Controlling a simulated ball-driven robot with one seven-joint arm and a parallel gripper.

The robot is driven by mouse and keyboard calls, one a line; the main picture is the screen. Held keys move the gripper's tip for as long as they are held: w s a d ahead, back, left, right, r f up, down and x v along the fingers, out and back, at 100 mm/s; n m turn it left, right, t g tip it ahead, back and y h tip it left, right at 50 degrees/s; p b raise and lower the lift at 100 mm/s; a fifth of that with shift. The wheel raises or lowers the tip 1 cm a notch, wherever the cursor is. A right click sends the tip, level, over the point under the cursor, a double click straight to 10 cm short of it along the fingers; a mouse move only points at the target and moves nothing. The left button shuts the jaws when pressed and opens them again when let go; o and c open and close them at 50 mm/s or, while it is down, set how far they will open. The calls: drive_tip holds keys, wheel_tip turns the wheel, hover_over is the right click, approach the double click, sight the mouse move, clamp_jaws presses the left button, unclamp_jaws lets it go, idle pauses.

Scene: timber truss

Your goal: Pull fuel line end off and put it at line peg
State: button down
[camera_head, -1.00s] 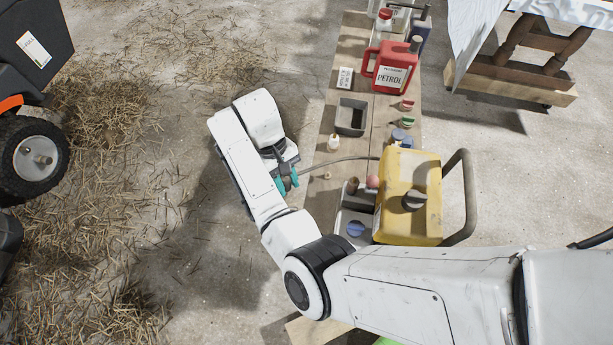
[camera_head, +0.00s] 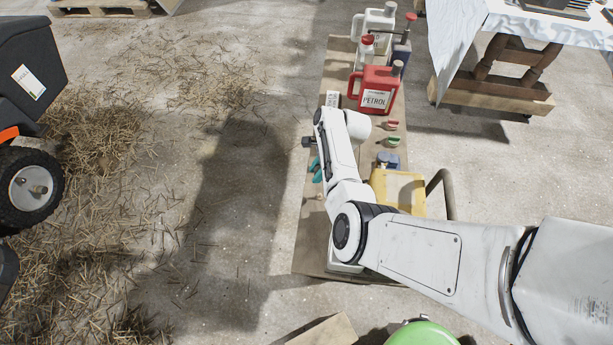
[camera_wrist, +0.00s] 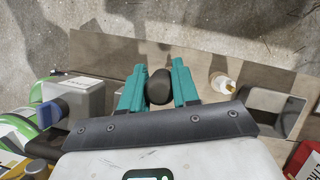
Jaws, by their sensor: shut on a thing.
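My gripper (camera_head: 316,170) is over the left part of the wooden bench, left of the yellow-tanked engine unit (camera_head: 398,190). In the wrist view its two teal fingers (camera_wrist: 158,82) are closed around a dark rounded piece (camera_wrist: 159,92), which looks like the fuel line end. The hose itself is hidden in both views now. My arm covers much of the engine unit in the head view. I cannot make out the line peg.
The bench (camera_head: 310,240) also carries a red petrol can (camera_head: 374,92), a white can (camera_head: 374,24) and red-and-green items (camera_head: 391,125). Open floor lies left.

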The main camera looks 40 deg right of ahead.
drive_tip(key=shift+d+m+t, duration=0.3)
drive_tip(key=shift+d+m, duration=0.45)
drive_tip(key=shift+m, duration=0.25)
drive_tip(key=shift+f, duration=0.1)
wheel_tip(320, 180, down, 12)
drive_tip(key=b, duration=0.9)
drive_tip(key=shift+b, duration=0.35)
idle(1.0)
drive_tip(key=shift+f, duration=0.35)
drive_tip(key=shift+f+b, duration=1.2)
drive_tip(key=shift+f, duration=0.05)
drive_tip(key=c, duration=0.8)
unclamp_jaws()
drive_tip(key=shift+o, duration=0.2)
